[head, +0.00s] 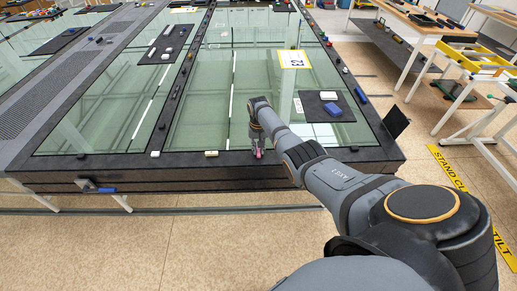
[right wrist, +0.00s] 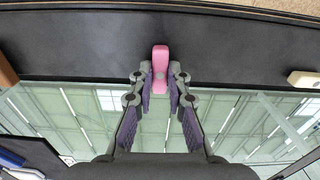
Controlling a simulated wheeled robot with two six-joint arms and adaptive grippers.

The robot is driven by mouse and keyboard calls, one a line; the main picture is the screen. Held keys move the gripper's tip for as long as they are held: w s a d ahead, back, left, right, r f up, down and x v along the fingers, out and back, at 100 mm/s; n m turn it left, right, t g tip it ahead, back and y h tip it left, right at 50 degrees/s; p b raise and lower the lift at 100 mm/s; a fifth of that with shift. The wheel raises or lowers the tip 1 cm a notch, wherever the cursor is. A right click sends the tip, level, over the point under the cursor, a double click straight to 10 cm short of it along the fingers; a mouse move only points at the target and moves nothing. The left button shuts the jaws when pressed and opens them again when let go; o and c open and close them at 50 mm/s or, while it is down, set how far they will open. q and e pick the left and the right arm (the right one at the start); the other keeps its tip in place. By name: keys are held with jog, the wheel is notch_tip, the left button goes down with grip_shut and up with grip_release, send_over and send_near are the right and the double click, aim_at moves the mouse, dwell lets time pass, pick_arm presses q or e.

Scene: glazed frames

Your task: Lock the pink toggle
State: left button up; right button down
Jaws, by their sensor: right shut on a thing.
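The pink toggle (head: 258,153) stands on the dark near rail of the glazed frame. In the right wrist view the pink toggle (right wrist: 160,62) sits upright between the fingertips of my right gripper (right wrist: 160,85). My right gripper (head: 256,143) is shut on it, with a finger on each side. In the head view the gripper and arm reach in from the right and hide part of the rail. My left gripper is not in view.
A white block (head: 155,154) and a cream block (head: 211,153) sit on the near rail (head: 130,163). A blue-handled tool (head: 97,188) hangs at its front face. A dark mat (head: 325,106) with blue and white pieces and a yellow E2 card (head: 295,60) lie on the glass.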

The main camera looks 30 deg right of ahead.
aim_at(259, 151)
jog(key=shift+w+r, duration=0.1)
jog(key=c, duration=1.3)
grip_release()
notch_tip(259, 151, up, 12)
